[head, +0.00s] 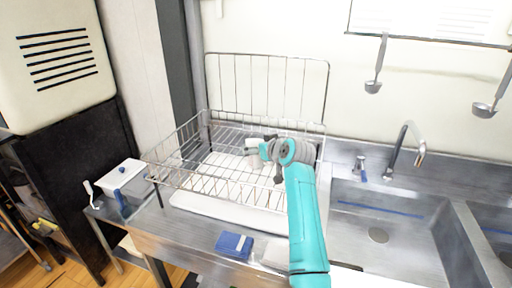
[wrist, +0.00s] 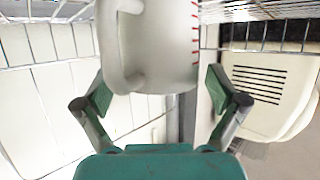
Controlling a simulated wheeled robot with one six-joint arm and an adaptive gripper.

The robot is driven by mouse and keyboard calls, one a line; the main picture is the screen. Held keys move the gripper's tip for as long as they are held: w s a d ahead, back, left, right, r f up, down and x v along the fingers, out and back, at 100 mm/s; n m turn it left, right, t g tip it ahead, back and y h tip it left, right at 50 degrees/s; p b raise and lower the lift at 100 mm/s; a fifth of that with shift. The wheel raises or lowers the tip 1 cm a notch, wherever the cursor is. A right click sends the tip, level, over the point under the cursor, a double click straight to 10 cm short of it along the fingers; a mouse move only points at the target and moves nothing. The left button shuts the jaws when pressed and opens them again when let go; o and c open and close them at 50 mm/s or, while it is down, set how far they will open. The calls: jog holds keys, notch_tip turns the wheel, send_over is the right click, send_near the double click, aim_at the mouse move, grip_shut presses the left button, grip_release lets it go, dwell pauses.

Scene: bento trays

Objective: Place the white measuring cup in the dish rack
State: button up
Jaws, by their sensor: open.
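The white measuring cup (wrist: 165,45) has red marks on its side and a handle on the left in the wrist view. In the head view the cup (head: 251,146) is small and partly hidden by my gripper, within the outline of the wire dish rack (head: 170,180). My gripper (wrist: 157,88) is open, with one finger on each side of the cup's near end and a visible gap at the right finger. In the head view my gripper (head: 262,151) is over the rack. I cannot tell whether the cup rests on the rack wires.
The rack stands on a white drain tray (head: 190,203) on the steel counter. A blue sponge (head: 234,244) lies in front. A white box (head: 120,173) is at the left, and a steel sink (head: 400,225) with a faucet (head: 409,140) at the right.

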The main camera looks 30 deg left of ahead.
jog(key=shift+v, duration=2.55)
